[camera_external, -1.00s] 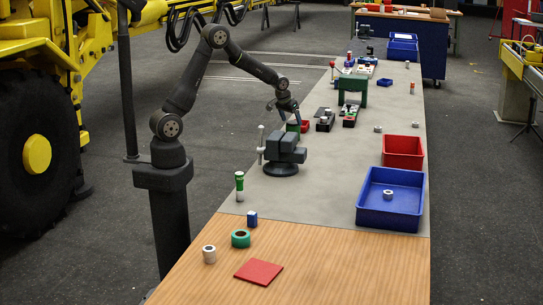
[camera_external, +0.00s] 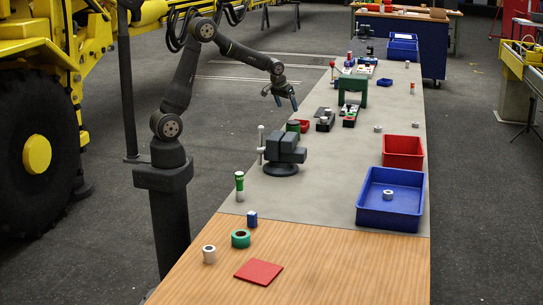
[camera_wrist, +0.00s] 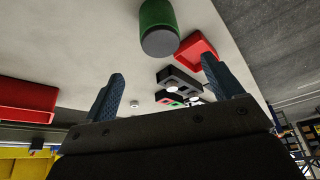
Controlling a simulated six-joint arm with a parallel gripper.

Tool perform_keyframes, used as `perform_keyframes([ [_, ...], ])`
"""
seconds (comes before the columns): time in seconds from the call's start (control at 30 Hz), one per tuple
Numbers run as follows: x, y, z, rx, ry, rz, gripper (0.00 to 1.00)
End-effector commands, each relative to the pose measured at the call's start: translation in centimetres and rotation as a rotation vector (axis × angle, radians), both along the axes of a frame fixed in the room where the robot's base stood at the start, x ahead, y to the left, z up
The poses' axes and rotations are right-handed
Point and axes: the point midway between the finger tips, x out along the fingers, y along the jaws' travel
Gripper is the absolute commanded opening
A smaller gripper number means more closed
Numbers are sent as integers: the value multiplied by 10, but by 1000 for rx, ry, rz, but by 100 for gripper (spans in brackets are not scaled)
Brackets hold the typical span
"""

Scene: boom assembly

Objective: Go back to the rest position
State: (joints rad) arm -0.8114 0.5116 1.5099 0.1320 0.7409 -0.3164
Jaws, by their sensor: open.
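My gripper (camera_external: 284,101) is raised above the left edge of the grey bench top in the external view, clear of the bench objects. Its two blue-grey fingers stand wide apart in the wrist view (camera_wrist: 160,88), with nothing between them. A green cylinder (camera_wrist: 158,28) with a dark grey end shows beyond the fingers in the wrist view. It stands on the bench just behind the vise in the external view (camera_external: 293,127).
A dark vise (camera_external: 285,150) stands near the bench's left edge. A small red tray (camera_external: 304,125), black fixtures (camera_external: 325,119) and a green press-like stand (camera_external: 353,91) lie beyond. A red bin (camera_external: 403,152) and blue bin (camera_external: 389,199) stand at right.

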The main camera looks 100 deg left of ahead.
Motion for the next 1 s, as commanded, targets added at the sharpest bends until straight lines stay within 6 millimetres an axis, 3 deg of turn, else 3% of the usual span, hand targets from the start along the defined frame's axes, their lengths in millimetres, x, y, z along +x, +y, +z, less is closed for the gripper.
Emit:
perform_keyframes([
  [0.73, 22, 39, -112, -2, 2, 1, 85],
  [1.0, 23, 39, -83, 1, -1, 0, 85],
])
